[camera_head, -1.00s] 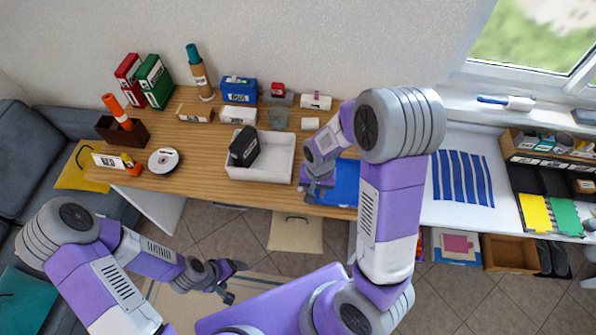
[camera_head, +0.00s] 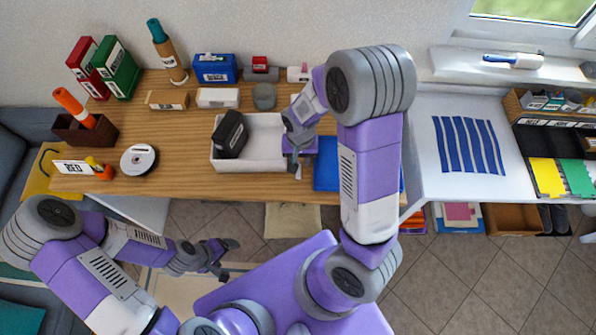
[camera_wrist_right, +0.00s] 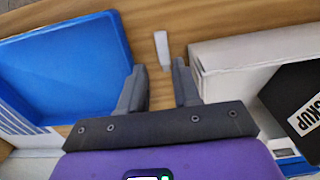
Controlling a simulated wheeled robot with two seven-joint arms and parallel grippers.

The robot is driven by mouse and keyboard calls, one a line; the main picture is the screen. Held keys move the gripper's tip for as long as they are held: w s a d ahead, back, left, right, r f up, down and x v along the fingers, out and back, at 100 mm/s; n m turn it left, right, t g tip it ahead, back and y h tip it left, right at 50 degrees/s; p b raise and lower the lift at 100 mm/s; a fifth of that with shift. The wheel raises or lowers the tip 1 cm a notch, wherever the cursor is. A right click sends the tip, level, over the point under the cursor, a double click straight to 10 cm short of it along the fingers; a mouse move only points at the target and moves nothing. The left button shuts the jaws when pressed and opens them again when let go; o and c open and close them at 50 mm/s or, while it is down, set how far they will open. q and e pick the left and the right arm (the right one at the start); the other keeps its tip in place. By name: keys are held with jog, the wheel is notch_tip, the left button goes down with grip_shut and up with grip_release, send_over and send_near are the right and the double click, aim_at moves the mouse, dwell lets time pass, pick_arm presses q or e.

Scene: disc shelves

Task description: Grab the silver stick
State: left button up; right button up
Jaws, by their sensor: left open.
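The silver stick (camera_wrist_right: 162,50) is a short pale bar on the wooden desk, between the blue tray and the white bin in the right wrist view. In the head view a small pale end of it shows near the desk's front edge (camera_head: 298,172), mostly hidden by my right gripper. My right gripper (camera_wrist_right: 158,88) is open, its two dark fingers apart with nothing between them. The stick lies just beyond the fingertips, roughly in line with the gap. My left gripper (camera_head: 228,259) is open and empty, low in front of the desk.
A white bin (camera_head: 256,164) holding a black box (camera_head: 230,134) stands left of my right gripper. A blue tray (camera_head: 326,176) lies to its right, partly behind my arm. Boxes and binders line the back of the desk.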

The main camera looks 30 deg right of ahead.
jog(key=f, duration=0.2)
jog(key=f+b, duration=0.1)
jog(key=f, duration=0.2)
jog(key=shift+w+a+f, duration=0.15)
jog(key=shift+w+f, duration=0.05)
jog(key=shift+f, duration=0.15)
grip_shut()
